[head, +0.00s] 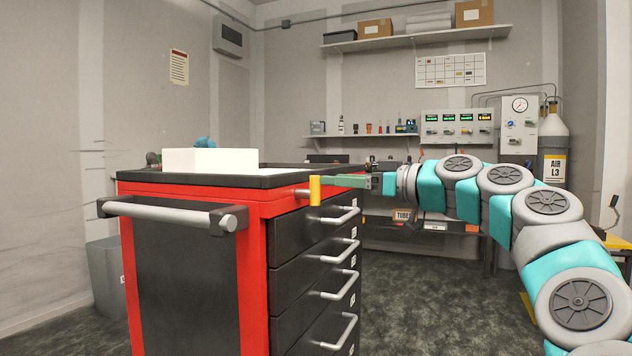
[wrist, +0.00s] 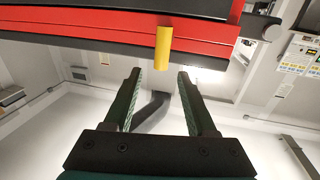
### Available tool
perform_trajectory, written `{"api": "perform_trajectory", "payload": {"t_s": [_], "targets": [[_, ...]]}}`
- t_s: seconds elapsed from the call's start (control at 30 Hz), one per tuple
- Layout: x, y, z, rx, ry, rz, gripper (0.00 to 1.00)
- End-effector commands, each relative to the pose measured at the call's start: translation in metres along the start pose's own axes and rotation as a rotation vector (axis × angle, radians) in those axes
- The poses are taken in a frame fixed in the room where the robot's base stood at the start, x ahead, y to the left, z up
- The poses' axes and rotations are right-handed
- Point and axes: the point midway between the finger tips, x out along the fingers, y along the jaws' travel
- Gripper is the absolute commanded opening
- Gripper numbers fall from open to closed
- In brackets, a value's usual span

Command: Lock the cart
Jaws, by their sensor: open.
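The cart (head: 252,220) is red with black drawers and a black top, and stands left of centre in the head view. A short metal shaft with a yellow upright handle (head: 315,190) sticks out near its top front corner, above the drawers. In the wrist view the yellow handle (wrist: 162,47) stands against the red edge, just beyond my fingertips and roughly centred between them. My gripper (head: 328,181) has green fingers and reaches in from the right at handle height. In the wrist view my gripper (wrist: 159,73) is open, with nothing between its fingers.
A grey push bar (head: 172,213) spans the cart's near end. Several drawer pulls (head: 346,216) stick out below the handle. A white box (head: 210,161) sits on the cart top. A workbench with instruments (head: 457,127) lines the back wall. Floor (head: 430,300) right of the cart is clear.

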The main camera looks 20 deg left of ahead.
Motion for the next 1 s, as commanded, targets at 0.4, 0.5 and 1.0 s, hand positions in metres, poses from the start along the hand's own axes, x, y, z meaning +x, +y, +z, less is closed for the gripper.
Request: {"api": "perform_trajectory", "payload": {"t_s": [0.4, 0.5, 1.0], "targets": [[0.051, -0.001, 0.002, 0.002, -0.006, -0.003, 0.57], [0.057, -0.001, 0.001, 0.002, -0.004, -0.003, 0.57], [0.064, -0.002, 0.001, 0.002, -0.003, -0.003, 0.55]]}}
